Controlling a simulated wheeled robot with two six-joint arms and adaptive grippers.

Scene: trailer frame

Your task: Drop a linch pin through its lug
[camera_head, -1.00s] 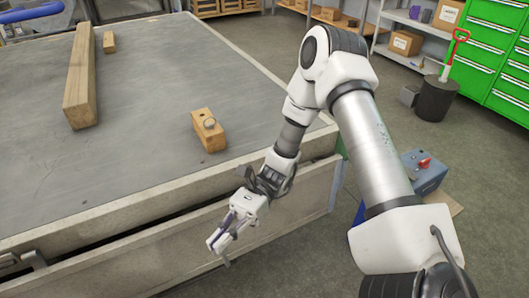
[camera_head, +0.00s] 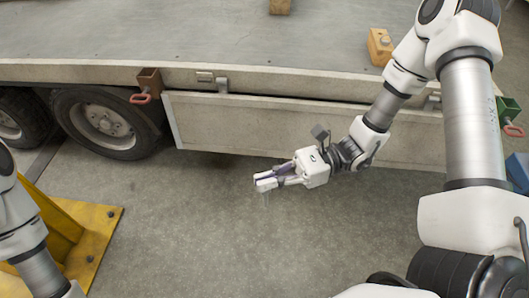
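A wooden block (camera_head: 379,50) lies on the trailer bed near its side edge. A small round metal piece (camera_head: 383,41) sits on it; it may be the linch pin, but it is too small to be sure. A brown bracket (camera_head: 149,80) with a red loop handle (camera_head: 141,98) is on the trailer side above the wheels. I cannot tell whether this is the lug. My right gripper (camera_head: 263,182) hangs over the floor before the side board, apart from all of these. Its fingers look close together, and I see nothing clearly held. My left gripper is out of view.
The trailer's side board (camera_head: 240,125) runs behind my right gripper, with a wheel (camera_head: 105,125) to its left. A yellow bolted base (camera_head: 85,228) stands at lower left. A green bracket (camera_head: 508,108) with a red handle is at far right. The floor between is clear.

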